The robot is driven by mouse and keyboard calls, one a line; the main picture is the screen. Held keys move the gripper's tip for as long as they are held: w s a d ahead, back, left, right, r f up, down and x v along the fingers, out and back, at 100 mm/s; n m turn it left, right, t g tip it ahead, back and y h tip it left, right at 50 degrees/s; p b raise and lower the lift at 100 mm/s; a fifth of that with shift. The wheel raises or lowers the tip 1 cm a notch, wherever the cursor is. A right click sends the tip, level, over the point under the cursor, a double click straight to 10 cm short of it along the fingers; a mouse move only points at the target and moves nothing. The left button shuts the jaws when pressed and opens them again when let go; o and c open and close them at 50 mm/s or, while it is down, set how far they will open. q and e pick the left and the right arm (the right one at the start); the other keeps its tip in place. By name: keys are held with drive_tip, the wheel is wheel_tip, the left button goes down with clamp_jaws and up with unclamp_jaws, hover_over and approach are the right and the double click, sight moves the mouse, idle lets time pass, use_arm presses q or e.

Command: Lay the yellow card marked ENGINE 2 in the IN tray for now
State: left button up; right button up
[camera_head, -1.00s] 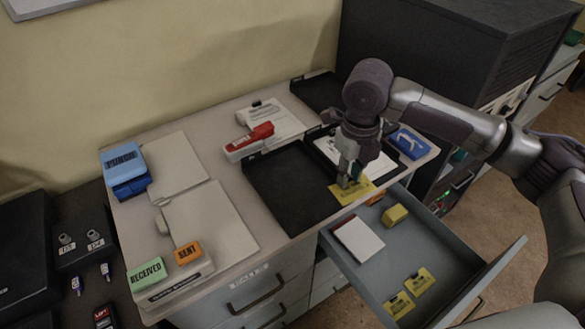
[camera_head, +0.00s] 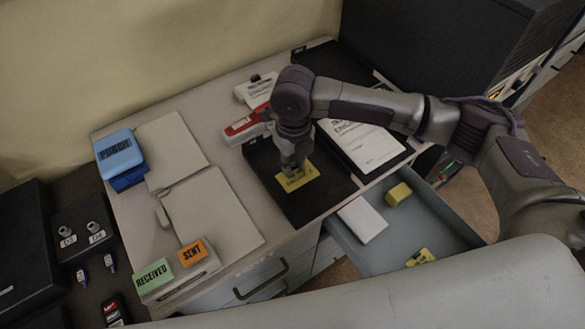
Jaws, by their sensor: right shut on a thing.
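My right gripper (camera_head: 292,168) is shut on a yellow card (camera_head: 299,181) with dark print too small to read. The card is over the empty black tray (camera_head: 308,209) in the middle of the desk. I cannot tell whether it touches the tray floor. No tray label is readable from here. A second black tray (camera_head: 397,159), to the right, holds white printed papers (camera_head: 367,146). My left gripper is not in view.
The open drawer (camera_head: 447,217) at the right front holds a white pad (camera_head: 362,220), a yellow block (camera_head: 398,194) and a yellow card (camera_head: 420,257). A red and white stapler-like thing (camera_head: 246,126) sits behind the empty tray. Stamps and blank folders lie at left.

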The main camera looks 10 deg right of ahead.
sight(293, 170)
drive_tip(key=shift+s+a+f+p, duration=0.15)
drive_tip(key=shift+f+p, duration=0.15)
drive_tip(key=shift+f, duration=0.45)
wheel_tip(293, 170, down, 2)
drive_tip(key=shift+f+p, duration=0.1)
drive_tip(key=shift+p, duration=0.2)
drive_tip(key=shift+f, duration=0.2)
drive_tip(key=o, duration=0.8)
drive_tip(key=shift+f, duration=0.15)
drive_tip(key=shift+c, duration=0.2)
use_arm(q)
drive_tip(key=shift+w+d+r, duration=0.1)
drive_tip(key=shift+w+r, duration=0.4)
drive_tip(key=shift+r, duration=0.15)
